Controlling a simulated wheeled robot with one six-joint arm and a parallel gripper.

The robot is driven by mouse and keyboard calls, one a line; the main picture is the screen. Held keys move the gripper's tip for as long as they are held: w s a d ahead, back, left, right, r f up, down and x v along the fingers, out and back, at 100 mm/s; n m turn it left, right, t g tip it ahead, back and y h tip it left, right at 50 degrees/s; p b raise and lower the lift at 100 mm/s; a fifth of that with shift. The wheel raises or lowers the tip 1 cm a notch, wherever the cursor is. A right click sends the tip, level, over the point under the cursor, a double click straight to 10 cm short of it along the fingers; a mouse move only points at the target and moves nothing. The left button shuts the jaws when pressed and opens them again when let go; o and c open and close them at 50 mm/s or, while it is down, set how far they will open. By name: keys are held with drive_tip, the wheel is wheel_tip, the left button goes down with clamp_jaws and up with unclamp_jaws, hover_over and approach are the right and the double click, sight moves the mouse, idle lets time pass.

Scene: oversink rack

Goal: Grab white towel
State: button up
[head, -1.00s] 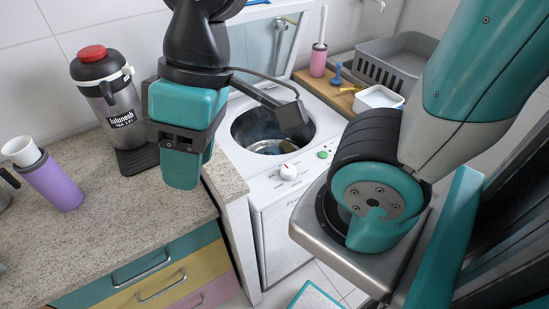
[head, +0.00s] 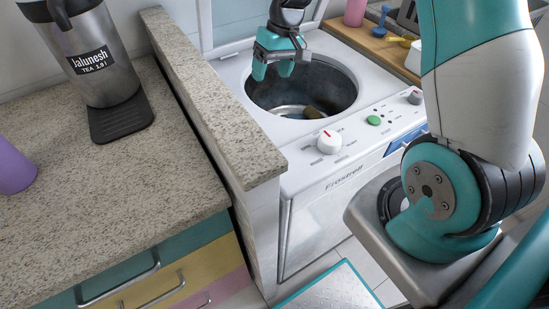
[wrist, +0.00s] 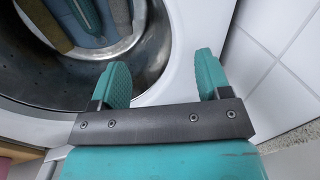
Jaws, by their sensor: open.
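I see no towel that is clearly white in either view. Blue-grey cloth (wrist: 92,22) and brownish cloth (wrist: 42,22) lie inside the drum (wrist: 55,82) of the top-opening washing machine (head: 322,172). In the head view only a small brown piece (head: 314,112) and a bit of blue show at the drum's bottom. My gripper (head: 272,71) is open and empty, above the left part of the drum opening. In the wrist view its fingers (wrist: 162,72) are apart, over the white rim beside the opening.
A stone counter (head: 110,205) with a raised ledge (head: 205,95) borders the machine on the left. A steel flask (head: 108,60) and a purple cup (head: 12,168) stand on it. A wooden board (head: 378,48) with small items lies behind right. The open lid stands behind the drum.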

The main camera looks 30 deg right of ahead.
drive_tip(key=w+d+f+m+b, duration=0.1)
drive_tip(key=w+d+f+b, duration=0.1)
drive_tip(key=d+f, duration=0.35)
drive_tip(key=w+d+f+m+b, duration=0.1)
drive_tip(key=d+f, duration=0.1)
drive_tip(key=f, duration=0.6)
drive_tip(key=x, duration=1)
drive_tip(key=shift+f, duration=0.4)
drive_tip(key=shift+s+x, duration=0.2)
drive_tip(key=shift+x, duration=2.75)
drive_tip(key=shift+a, duration=0.1)
drive_tip(key=c, duration=0.7)
